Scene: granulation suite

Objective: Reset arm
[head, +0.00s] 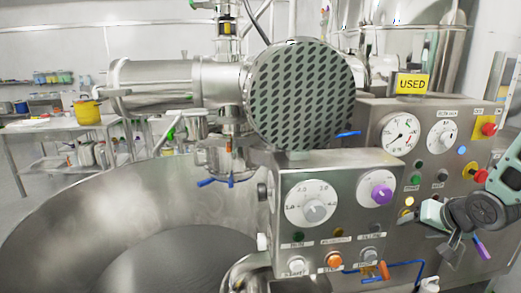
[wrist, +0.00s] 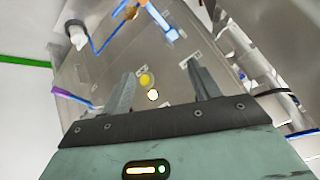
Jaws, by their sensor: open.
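My gripper (wrist: 160,82) is open in the wrist view, its two grey fingers apart with nothing between them. Beyond the fingers is a steel panel with a yellow button (wrist: 146,79) and a lit white button (wrist: 153,95). In the head view my gripper (head: 428,212) is at the right, in front of the right-hand control cabinet (head: 378,118). My arm enters from the right edge and partly covers this cabinet. The fingertips are hard to make out there, and I cannot tell whether they touch the panel.
A nearer control box (head: 330,242) with dials and knobs stands at the centre. A large steel bowl (head: 60,225) fills the lower left. Blue tubing (head: 405,264) runs below the gripper. A yellow USED sign (head: 411,84) and a red button (head: 488,129) are close by.

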